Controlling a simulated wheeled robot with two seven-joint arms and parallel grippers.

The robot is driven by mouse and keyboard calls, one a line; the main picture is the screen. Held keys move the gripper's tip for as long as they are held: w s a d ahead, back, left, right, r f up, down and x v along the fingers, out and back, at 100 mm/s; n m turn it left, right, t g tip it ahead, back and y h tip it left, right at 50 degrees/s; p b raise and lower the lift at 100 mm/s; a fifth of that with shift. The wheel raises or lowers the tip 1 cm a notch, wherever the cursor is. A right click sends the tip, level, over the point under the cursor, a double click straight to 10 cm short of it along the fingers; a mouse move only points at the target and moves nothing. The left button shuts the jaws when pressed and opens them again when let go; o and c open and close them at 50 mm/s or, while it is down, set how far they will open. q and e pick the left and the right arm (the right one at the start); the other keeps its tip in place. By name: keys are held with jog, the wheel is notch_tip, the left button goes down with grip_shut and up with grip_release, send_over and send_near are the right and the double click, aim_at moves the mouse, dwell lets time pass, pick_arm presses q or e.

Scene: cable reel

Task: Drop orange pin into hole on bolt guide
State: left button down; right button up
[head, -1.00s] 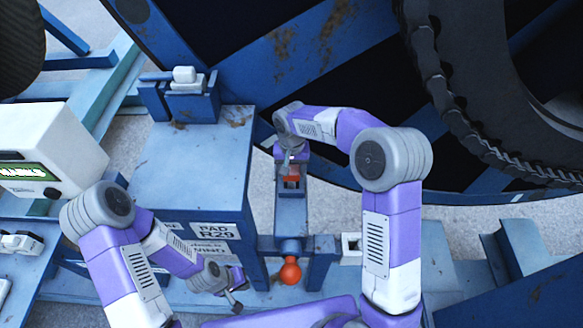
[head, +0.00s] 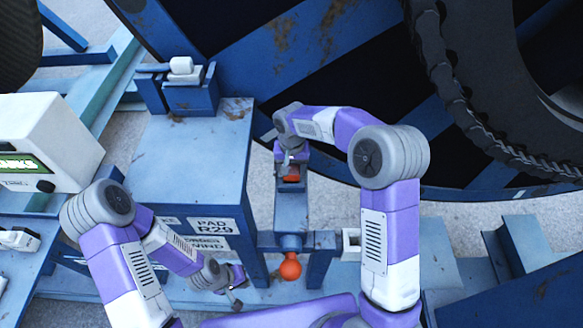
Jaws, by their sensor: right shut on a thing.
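My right gripper (head: 290,160) comes down from above onto the far end of the blue bolt guide (head: 291,208). It is shut on the orange pin (head: 291,178). Only a small orange part shows below the jaws, over or at the guide's top end. I cannot tell whether the pin is in the hole, as the gripper and guide hide it. My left gripper (head: 235,292) hangs low beside the blue cabinet, away from the guide, and its jaws are too small to read.
An orange ball knob (head: 290,266) sits at the guide's near end. A blue cabinet (head: 190,165) labelled PAD R29 stands left of the guide. The large blue reel (head: 330,40) rises behind. A white box (head: 45,140) with a green display is at far left.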

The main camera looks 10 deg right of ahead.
jog(key=shift+f, duration=0.1)
dwell(0.5)
jog(key=shift+f+b, duration=0.4)
jog(key=o, duration=1.5)
notch_tip(320, 180, up, 8)
jog(key=shift+f, duration=0.15)
